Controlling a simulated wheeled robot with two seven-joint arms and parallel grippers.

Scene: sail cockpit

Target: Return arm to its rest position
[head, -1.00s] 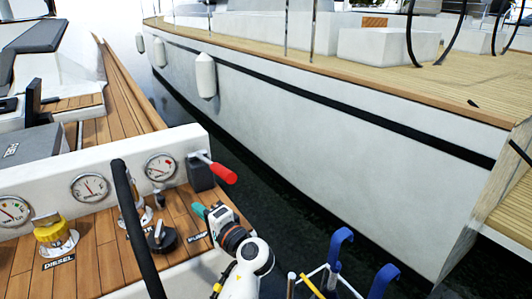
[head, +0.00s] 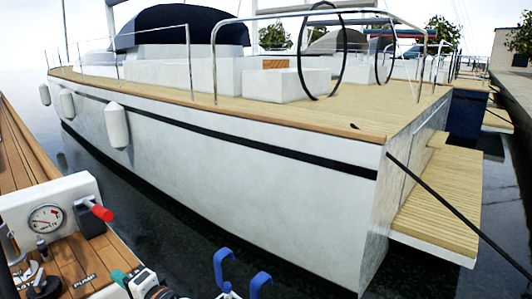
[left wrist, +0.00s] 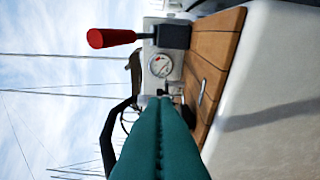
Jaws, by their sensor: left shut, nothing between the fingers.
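My left gripper (head: 119,276) is at the bottom left of the head view, over the wooden cockpit panel. Its teal fingers are shut with nothing between them. In the left wrist view the closed fingers (left wrist: 160,125) point at the console. The red-handled lever (head: 97,210) stands on the white console (head: 70,195), apart from the fingers. It also shows in the left wrist view (left wrist: 112,38).
A round gauge (head: 45,218) sits on the console. A moored white yacht (head: 230,170) with fenders (head: 117,125) lies beyond dark water. A black line (head: 455,210) runs from its stern corner.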

